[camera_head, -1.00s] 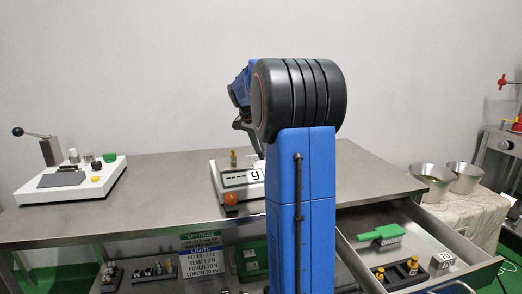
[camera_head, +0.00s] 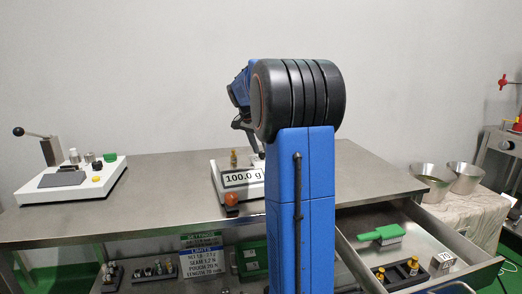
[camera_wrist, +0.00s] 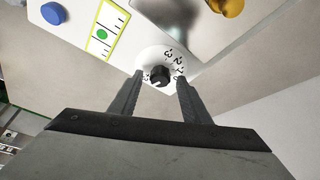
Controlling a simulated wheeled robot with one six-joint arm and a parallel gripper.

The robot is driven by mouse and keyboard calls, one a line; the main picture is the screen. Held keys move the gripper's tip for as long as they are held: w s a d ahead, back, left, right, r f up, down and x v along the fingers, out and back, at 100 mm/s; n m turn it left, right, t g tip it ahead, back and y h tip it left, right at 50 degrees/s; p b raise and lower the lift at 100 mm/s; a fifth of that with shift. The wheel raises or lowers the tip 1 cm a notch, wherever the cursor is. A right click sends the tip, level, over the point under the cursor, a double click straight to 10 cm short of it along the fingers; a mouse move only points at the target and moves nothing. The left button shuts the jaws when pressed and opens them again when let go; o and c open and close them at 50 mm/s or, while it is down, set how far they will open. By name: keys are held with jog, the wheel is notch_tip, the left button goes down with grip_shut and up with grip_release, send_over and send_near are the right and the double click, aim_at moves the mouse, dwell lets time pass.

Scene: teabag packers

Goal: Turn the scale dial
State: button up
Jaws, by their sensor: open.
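The scale (camera_head: 222,190) stands on the steel table, partly hidden behind my blue arm. Its display (camera_head: 242,178) reads 100.0 g, and a brass weight (camera_head: 233,158) sits on it. In the wrist view the scale dial (camera_wrist: 160,76) is a black knob on a white disc with printed numbers. My gripper (camera_wrist: 160,80) is open, with one finger on each side of the knob. I cannot tell whether either finger touches it. In the head view my gripper is mostly hidden by my arm.
In the wrist view a blue button (camera_wrist: 53,13), a yellow-framed strip with a green dot (camera_wrist: 102,34) and a brass piece (camera_wrist: 228,6) lie near the dial. A white lever device (camera_head: 70,182) stands at left. An open drawer (camera_head: 345,248) is at right.

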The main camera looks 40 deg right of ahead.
jog(key=v, duration=1.7)
jog(key=shift+r, duration=0.25)
jog(key=shift+a, duration=0.1)
jog(key=s+a+f+n+t+y, duration=0.2)
jog(key=s+a+f+n, duration=0.55)
jog(key=a, duration=0.65)
jog(key=s+a+f+n+t+y, duration=0.15)
jog(key=s+a+f+n, duration=0.35)
jog(key=s+a+f, duration=0.65)
jog(key=s+a+f+n+t+y, duration=0.1)
jog(key=s+a+f+n, duration=0.4)
jog(key=s+a+f, duration=0.3)
jog(key=s+f, duration=0.1)
jog(key=s, duration=0.1)
jog(key=shift+s, duration=0.4)
